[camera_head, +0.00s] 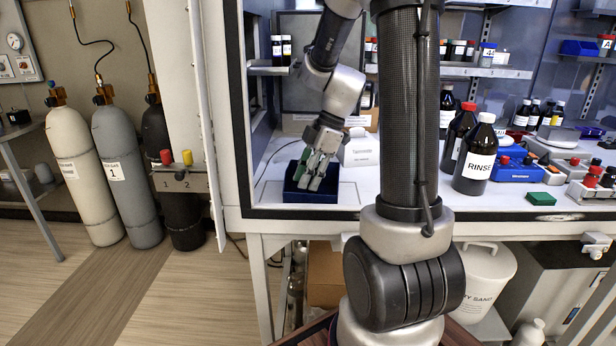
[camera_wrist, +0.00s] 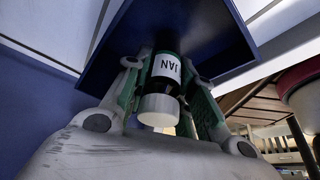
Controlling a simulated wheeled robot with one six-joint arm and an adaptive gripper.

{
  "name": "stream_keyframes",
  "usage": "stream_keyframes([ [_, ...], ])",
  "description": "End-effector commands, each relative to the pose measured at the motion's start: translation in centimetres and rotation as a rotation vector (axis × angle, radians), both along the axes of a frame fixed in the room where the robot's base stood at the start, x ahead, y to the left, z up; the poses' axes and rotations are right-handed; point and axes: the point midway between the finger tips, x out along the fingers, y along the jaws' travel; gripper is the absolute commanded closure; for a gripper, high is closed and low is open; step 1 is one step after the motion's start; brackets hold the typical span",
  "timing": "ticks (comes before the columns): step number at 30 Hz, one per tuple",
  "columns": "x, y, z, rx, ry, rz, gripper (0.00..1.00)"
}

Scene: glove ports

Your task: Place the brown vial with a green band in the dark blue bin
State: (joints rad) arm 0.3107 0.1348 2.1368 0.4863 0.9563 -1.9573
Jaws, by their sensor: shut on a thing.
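The vial (camera_wrist: 165,68) is held in my gripper (camera_wrist: 163,62) in the wrist view. It shows a white cap, a white label with black letters, and a little green at the label's far edge. Its dark far end lies in shadow, so its brown colour is hard to tell. The dark blue bin (camera_wrist: 103,62) is beyond the fingers, around the vial's far end in this view. In the head view my gripper (camera_head: 313,172) points down over and partly into the dark blue bin (camera_head: 330,197). The vial is mostly hidden there by the fingers.
The bin stands on the white worktop (camera_head: 350,190) near its front left edge. A white labelled box (camera_head: 360,150) is just behind it. Dark bottles, including the RINSE bottle (camera_head: 476,155), stand to the right. A cabinet frame post (camera_head: 238,120) is at the left.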

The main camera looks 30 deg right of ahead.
Motion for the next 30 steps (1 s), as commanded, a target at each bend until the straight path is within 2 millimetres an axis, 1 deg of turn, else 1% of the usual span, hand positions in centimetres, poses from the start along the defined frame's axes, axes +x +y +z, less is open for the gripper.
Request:
stream_keyframes([
  [2,0.0,0.0,-0.2,0.000,0.001,-0.001,0.91],
  [3,0.0,0.0,-0.3,0.000,0.000,0.000,0.71],
  [5,0.0,0.0,-0.2,0.000,0.000,0.000,0.60],
  [6,0.0,0.0,-0.2,0.000,0.000,0.000,0.53],
  [15,0.0,0.0,-0.2,0.000,0.000,0.000,0.53],
  [19,0.0,-0.3,0.7,0.000,-0.001,-0.002,0.53],
  [23,-0.2,-1.2,3.0,-0.002,-0.004,-0.002,0.53],
  [30,-0.7,-3.3,8.1,-0.001,-0.003,-0.002,0.53],
])
